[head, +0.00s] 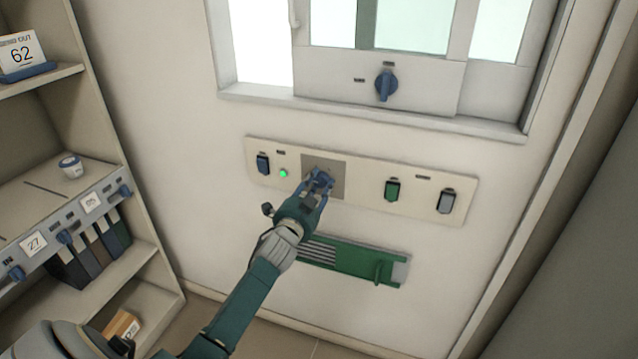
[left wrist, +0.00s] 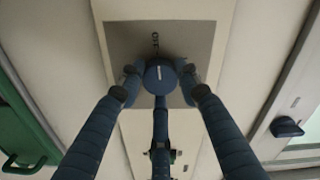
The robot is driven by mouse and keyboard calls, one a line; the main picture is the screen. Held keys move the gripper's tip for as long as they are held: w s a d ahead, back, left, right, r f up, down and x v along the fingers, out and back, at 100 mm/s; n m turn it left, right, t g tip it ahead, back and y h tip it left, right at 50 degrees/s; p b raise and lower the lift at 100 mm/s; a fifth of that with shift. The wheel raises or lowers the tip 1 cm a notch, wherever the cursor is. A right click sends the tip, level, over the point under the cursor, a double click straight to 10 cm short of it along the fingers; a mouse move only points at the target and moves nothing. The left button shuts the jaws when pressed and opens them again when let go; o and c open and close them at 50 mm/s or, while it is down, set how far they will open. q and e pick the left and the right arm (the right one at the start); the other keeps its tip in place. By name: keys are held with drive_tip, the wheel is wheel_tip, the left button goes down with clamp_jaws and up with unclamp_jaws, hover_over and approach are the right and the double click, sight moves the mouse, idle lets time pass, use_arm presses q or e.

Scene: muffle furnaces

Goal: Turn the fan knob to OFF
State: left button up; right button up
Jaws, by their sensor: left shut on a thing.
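The round blue fan knob (left wrist: 160,77) sits on a grey plate (left wrist: 125,40) in the left wrist view. A short white line on its face points roughly toward the dark OFF lettering (left wrist: 155,42) on the plate. My left gripper (left wrist: 160,80) has a finger on each side of the knob and is shut on it. In the head view my left gripper (head: 318,182) reaches the grey plate (head: 338,165) on the wall panel and mostly hides the knob. My right gripper is not in view.
The wall panel (head: 360,196) also carries a blue switch (head: 263,165), a lit green lamp (head: 283,173), a green switch (head: 392,190) and a grey-blue switch (head: 445,201). A green vent slider (head: 350,262) is below; a window knob (head: 386,85) is above. Shelves (head: 80,180) stand left.

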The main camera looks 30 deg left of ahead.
use_arm(q)
drive_tip(key=shift+a+n, duration=0.25)
drive_tip(key=shift+n, duration=0.15)
drive_tip(key=o, duration=1)
drive_tip(key=shift+o, duration=0.9)
drive_tip(key=shift+f, duration=0.1)
drive_tip(key=shift+s+d, duration=0.15)
drive_tip(key=shift+s, duration=0.15)
drive_tip(key=v, duration=1.1)
drive_tip(key=shift+s, duration=0.25)
